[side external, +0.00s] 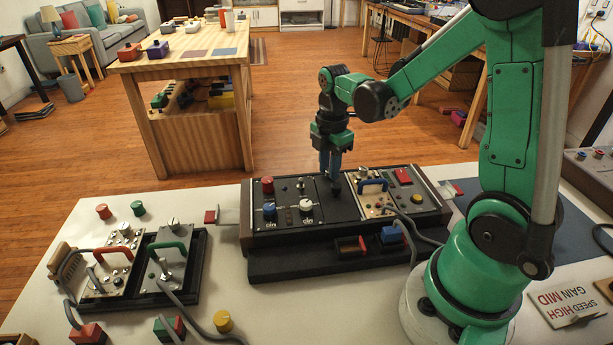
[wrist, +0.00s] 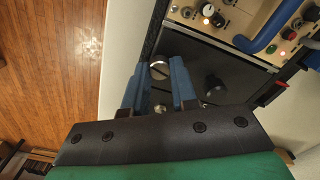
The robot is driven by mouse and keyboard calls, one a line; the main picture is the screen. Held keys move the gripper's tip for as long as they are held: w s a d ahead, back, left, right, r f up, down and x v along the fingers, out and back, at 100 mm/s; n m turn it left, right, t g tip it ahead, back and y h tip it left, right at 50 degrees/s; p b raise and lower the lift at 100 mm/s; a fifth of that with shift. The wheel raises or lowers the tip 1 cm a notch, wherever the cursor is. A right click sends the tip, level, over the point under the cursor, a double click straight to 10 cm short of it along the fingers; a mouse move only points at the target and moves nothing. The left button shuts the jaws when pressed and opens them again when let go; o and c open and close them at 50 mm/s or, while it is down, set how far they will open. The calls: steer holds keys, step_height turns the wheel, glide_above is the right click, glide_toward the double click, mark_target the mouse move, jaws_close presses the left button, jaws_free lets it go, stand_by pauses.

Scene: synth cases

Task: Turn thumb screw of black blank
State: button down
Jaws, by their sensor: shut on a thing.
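The black blank (side external: 345,210) is a plain dark panel in the middle of the rack, between the panel with red, blue and white knobs and the cream panel with the blue handle. In the wrist view the black blank (wrist: 203,58) carries a round, metallic-topped thumb screw (wrist: 159,70) near one edge and a black thumb screw (wrist: 214,86). My gripper (side external: 335,186) points down at the blank. In the wrist view its blue fingers (wrist: 159,88) are shut on the metallic-topped screw, one on each side. The fingers hide the screw's lower part.
The cream panel's blue handle (side external: 374,186) stands up close to the right of my gripper. A white knob (side external: 306,205) is to the left. Two modules with red (side external: 115,248) and green (side external: 168,246) handles stand at the left. Grey cables loop at the rack's right.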

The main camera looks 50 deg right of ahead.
steer(key=m, duration=1.3)
steer(key=shift+m, duration=0.4)
steer(key=m, duration=0.7)
steer(key=shift+d, duration=0.1)
steer(key=m, duration=0.6)
steer(key=c, duration=0.7)
jaws_free()
steer(key=shift+o, duration=0.2)
steer(key=shift+r, duration=0.15)
steer(key=shift+r, duration=2.7)
